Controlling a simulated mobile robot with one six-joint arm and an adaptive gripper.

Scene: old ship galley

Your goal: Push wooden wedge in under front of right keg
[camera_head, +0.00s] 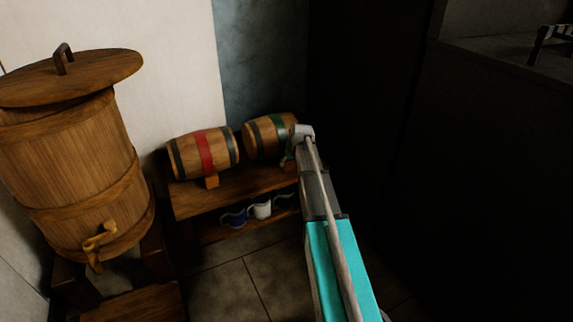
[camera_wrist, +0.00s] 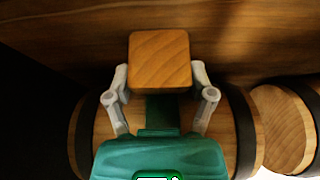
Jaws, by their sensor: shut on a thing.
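The right keg (camera_head: 265,137), wooden with dark hoops and a green band, lies on its side on the bench. In the wrist view its wood and dark hoop (camera_wrist: 243,130) show behind my gripper (camera_wrist: 160,78). My gripper is shut on the wooden wedge (camera_wrist: 160,50), whose square face shows between the two grey fingers. The wedge is close to the keg and bench top; I cannot tell whether it touches either. In the head view my gripper (camera_head: 289,160) is at the right keg's front, and my arm hides the wedge.
The left keg (camera_head: 187,156), with a red band, lies beside it with a wooden wedge (camera_head: 211,182) at its front. The bench (camera_head: 190,203) has mugs (camera_head: 262,209) on its lower shelf. A large lidded barrel (camera_head: 65,165) with a tap stands left. A dark wall is right.

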